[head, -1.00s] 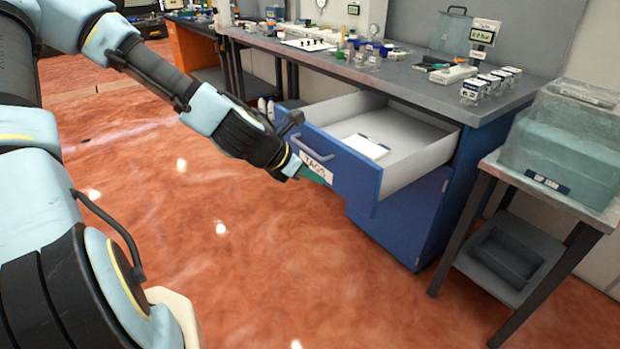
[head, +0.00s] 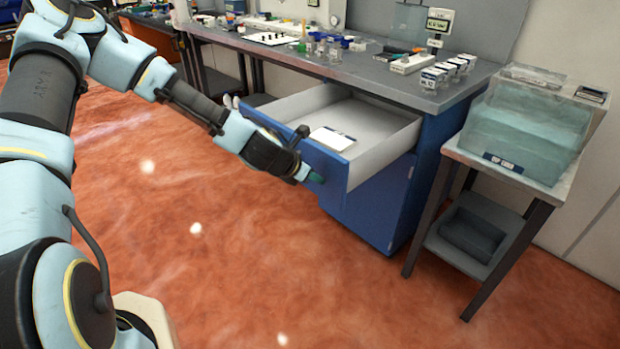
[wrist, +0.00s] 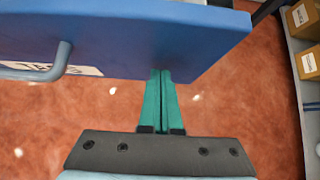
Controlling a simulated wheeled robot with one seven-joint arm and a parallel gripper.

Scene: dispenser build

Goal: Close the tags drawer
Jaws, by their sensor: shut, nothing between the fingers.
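The tags drawer (head: 334,172) is a blue-fronted drawer with pale inner walls, standing open under the grey counter. A white pad (head: 332,138) lies inside it. In the wrist view, the blue drawer front (wrist: 130,35) fills the top, with a grey bar handle (wrist: 55,65) and a white label at the left. My gripper (wrist: 161,72) is shut and empty, its green fingers side by side. Their tips meet the lower edge of the drawer front, right of the handle; I cannot tell if they touch. In the head view, my gripper (head: 314,178) covers part of the front.
The grey counter (head: 375,85) holds small boxes, a sign and several coloured parts. To the right, a side table (head: 480,150) bears a translucent teal bin (head: 525,125). The red floor (head: 220,260) in front of the drawer is clear.

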